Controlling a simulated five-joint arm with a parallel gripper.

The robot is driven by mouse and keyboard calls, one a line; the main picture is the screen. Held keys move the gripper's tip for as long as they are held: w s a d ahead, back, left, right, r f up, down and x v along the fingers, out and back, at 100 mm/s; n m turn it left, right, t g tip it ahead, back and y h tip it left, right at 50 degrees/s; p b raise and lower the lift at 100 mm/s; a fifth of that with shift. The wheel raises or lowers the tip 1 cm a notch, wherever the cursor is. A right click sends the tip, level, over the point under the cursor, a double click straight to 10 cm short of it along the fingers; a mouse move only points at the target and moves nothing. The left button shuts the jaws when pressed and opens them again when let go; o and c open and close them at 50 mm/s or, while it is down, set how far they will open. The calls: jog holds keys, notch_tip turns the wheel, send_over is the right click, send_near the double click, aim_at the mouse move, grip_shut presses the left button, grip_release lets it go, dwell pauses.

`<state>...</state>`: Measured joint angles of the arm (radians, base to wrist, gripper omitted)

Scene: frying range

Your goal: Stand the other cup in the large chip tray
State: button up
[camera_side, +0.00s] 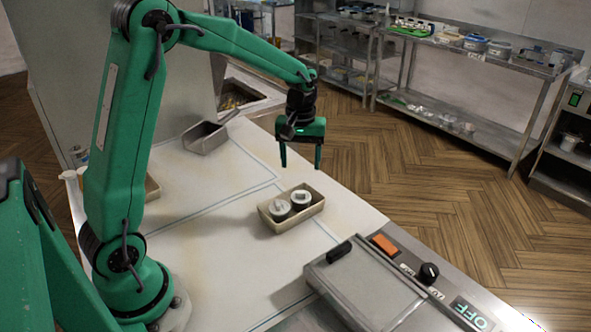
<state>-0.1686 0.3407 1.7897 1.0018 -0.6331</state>
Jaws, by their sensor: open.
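A beige rectangular tray (312,211) lies on the white worktop near the middle of the view. Two dark round cups with white tops stand side by side in it: a left cup (279,209) and a right cup (300,199). Both look upright. My gripper (300,167) is open, pointing down, with nothing between its fingers. It appears above and behind the tray, clear of both cups. A second beige tray (152,187) is mostly hidden behind my arm, so its size and contents cannot be told.
A grey metal scoop (203,139) lies at the back left, beside a fryer basin (240,95). At the front right is a flat metal lid (365,287) with a black handle, next to a panel with an orange switch (384,244) and a knob (429,272).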

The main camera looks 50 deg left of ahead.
jog(key=s+d+r+m+t, duration=0.2)
jog(key=s+d+r+m, duration=0.2)
jog(key=s+r, duration=0.5)
jog(key=s+d+m+t, duration=0.1)
jog(key=s+m, duration=0.1)
jog(key=s, duration=0.4)
jog(key=s+d+r+m+t, duration=0.1)
jog(key=s+d+m+t, duration=0.1)
jog(key=s, duration=0.4)
jog(key=shift+s+d+r+m, duration=0.25)
jog(key=shift+s+m, duration=0.05)
jog(key=shift+m, duration=0.3)
